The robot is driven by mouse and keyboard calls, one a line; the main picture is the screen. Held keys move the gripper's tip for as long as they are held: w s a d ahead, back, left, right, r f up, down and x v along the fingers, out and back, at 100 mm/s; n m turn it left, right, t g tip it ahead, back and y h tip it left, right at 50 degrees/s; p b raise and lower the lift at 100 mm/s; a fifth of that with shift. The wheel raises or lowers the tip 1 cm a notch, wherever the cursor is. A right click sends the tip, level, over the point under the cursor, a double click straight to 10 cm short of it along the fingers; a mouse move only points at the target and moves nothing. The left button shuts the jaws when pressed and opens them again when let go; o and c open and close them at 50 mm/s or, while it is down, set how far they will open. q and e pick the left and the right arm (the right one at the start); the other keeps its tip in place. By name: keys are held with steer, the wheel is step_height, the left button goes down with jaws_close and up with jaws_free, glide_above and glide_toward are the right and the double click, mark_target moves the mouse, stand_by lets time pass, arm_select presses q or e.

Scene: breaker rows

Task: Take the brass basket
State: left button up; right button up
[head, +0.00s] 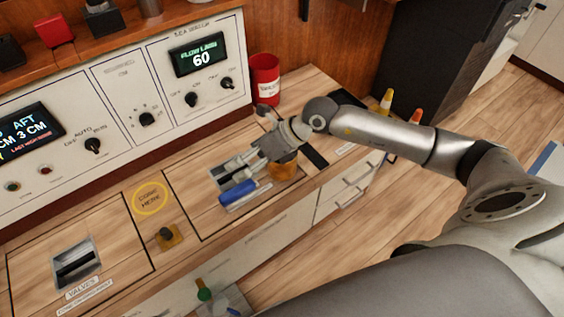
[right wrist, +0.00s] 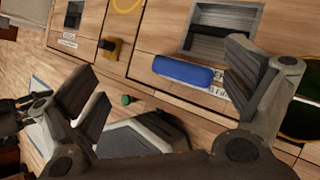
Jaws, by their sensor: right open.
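My right gripper (head: 240,168) is over the wooden counter, just above a recessed grey slot; it is open. In the right wrist view its two fingers (right wrist: 165,95) are wide apart with nothing held between them. A brass-coloured round object (head: 284,170), possibly the brass basket, is on the counter just beside and partly behind the gripper, which hides part of it. At the right edge of the right wrist view is a dark green round opening (right wrist: 308,122), cut off by the frame; I cannot tell whether it is the same object.
A blue cylinder (head: 240,194) lies by the recessed slot (right wrist: 218,28), close to the gripper. A red canister (head: 265,78) stands behind. A black knob on a brass base (head: 168,237) is left. A control panel (head: 120,95) borders the counter's back. Floor lies beyond the drawers.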

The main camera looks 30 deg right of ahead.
steer(key=w+d+f+h, duration=0.25)
steer(key=d+h, duration=0.35)
steer(key=d, duration=0.7)
steer(key=shift+g, duration=0.4)
steer(key=x, duration=0.3)
steer(key=s+b+x, duration=0.1)
steer(key=x, duration=0.1)
steer(key=shift+d+f, duration=0.1)
steer(key=shift+f, duration=0.1)
steer(key=shift+w+f, duration=0.2)
steer(key=shift+f, duration=0.25)
steer(key=x, duration=0.1)
steer(key=b+x, duration=0.1)
steer(key=x, duration=0.1)
steer(key=b+x, duration=0.1)
steer(key=shift+w+a+f, duration=0.25)
steer(key=shift+a, duration=0.2)
arm_select(q)
steer(key=w+d+r+t+h, duration=0.1)
steer(key=w+d+r+t, duration=0.1)
steer(key=w, duration=0.4)
steer(key=w+d+r+t+h, duration=0.1)
steer(key=w+d+r+t, duration=0.1)
steer(key=w+r+t, duration=0.2)
steer(key=shift+w+t, duration=0.7)
steer(key=shift+w, duration=0.55)
steer(key=shift+d, duration=0.1)
arm_select(e)
steer(key=shift+c, duration=0.2)
